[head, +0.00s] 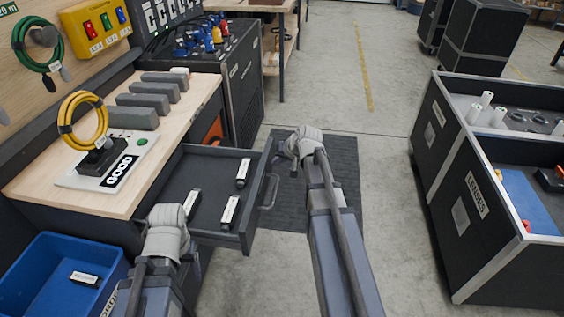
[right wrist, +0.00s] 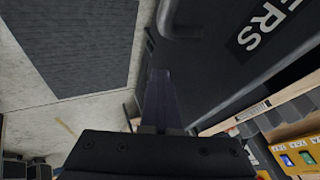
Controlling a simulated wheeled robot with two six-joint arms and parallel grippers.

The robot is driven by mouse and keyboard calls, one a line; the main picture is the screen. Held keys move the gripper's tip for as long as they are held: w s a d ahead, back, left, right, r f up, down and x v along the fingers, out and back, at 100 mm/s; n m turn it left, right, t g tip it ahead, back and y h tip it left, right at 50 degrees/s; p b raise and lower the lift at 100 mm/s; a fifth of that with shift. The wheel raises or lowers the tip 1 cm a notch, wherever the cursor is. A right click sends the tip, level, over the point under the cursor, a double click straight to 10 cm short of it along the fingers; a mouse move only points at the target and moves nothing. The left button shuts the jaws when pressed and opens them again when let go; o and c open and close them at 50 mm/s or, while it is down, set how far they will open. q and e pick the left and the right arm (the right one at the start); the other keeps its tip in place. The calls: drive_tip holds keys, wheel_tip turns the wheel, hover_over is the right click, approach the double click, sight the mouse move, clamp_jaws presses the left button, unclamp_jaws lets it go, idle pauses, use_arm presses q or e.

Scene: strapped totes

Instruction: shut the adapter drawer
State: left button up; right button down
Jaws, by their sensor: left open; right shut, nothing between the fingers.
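The adapter drawer (head: 210,176) is pulled out from under the wooden workbench. Three small white-and-black adapters (head: 231,210) lie in it. Its dark front carries a handle (head: 269,191), also seen at the top of the right wrist view (right wrist: 180,22), beside white lettering ending in "ERS". My right gripper (head: 290,154) is shut and empty, just outside the drawer front near its far corner; whether it touches is unclear. My left gripper (head: 168,222) is open and empty by the drawer's near side; its fingers are mostly hidden.
A blue bin (head: 45,262) with one adapter stands at lower left. The bench (head: 50,192) holds a yellow cable coil and grey blocks. A black case (head: 465,210) labelled LENSES stands at right. The floor between the drawer and this case is clear, with a dark mat (head: 345,185).

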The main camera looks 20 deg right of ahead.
drive_tip(key=w+a, duration=0.5)
drive_tip(key=a, duration=0.3)
drive_tip(key=w+a, duration=0.6)
drive_tip(key=a, duration=0.2)
drive_tip(key=w+a, duration=0.6)
drive_tip(key=a, duration=0.3)
drive_tip(key=shift+w+a, duration=0.45)
drive_tip(key=shift+a, duration=0.3)
drive_tip(key=shift+w+a+r, duration=0.1)
drive_tip(key=shift+s+d, duration=0.35)
drive_tip(key=shift+d, duration=0.05)
drive_tip(key=s+d, duration=0.1)
drive_tip(key=s+d+p, duration=0.1)
drive_tip(key=d, duration=0.1)
drive_tip(key=shift+s+d+r, duration=0.1)
drive_tip(key=shift+s+r, duration=0.15)
drive_tip(key=shift+r, duration=0.15)
use_arm(q)
wheel_tip(320, 180, up, 8)
drive_tip(key=d+p, duration=0.1)
drive_tip(key=p, duration=0.6)
drive_tip(key=shift+d, duration=0.15)
use_arm(e)
drive_tip(key=v, duration=0.9)
drive_tip(key=shift+s+f, duration=0.1)
